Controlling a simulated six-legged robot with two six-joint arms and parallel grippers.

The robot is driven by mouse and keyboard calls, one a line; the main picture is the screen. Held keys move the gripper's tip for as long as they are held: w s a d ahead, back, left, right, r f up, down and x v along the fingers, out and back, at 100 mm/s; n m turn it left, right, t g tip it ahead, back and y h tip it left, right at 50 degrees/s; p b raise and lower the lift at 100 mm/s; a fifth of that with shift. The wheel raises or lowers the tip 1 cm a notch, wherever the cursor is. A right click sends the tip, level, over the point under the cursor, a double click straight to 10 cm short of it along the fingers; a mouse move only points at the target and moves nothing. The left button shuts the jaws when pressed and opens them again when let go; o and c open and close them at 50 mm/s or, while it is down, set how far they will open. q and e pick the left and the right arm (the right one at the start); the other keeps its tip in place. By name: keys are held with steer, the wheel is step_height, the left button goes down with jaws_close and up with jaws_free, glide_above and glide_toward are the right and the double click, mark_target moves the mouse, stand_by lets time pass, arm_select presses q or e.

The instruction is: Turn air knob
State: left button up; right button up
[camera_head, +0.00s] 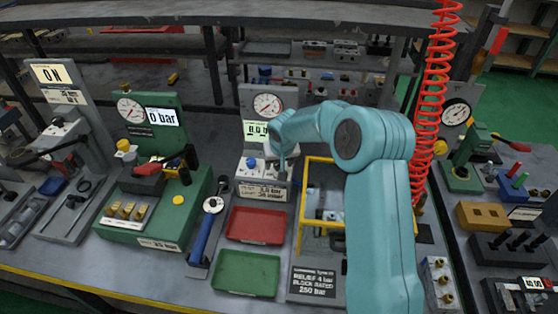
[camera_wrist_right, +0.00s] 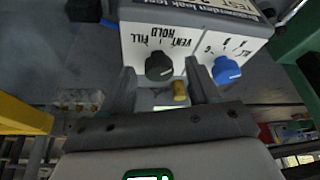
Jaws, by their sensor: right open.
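A white valve block stands at the middle of the bench in the head view (camera_head: 262,185), with a blue knob (camera_head: 251,163) on it. In the right wrist view the block (camera_wrist_right: 195,40) appears upside down. It carries a black knob (camera_wrist_right: 158,67) by the words FILL, VENT and HOLD, and a blue knob (camera_wrist_right: 226,70) by a partly legible scale. My right gripper (camera_head: 282,163) is at the block. In the wrist view its fingers (camera_wrist_right: 160,80) are open, with the black knob showing between the tips and the blue knob outside them. Whether the fingers touch anything, I cannot tell.
A round gauge (camera_head: 267,105) stands behind the block. A red tray (camera_head: 256,226) and a green tray (camera_head: 247,274) lie in front. A yellow frame (camera_head: 303,205) stands to the right. A green pump unit (camera_head: 155,215) and a blue-handled tool (camera_head: 204,235) are to the left.

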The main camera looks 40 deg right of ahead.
steer(key=shift+s, duration=0.1)
steer(key=c, duration=1)
steer(key=shift+d, duration=0.1)
steer(key=shift+c, duration=0.2)
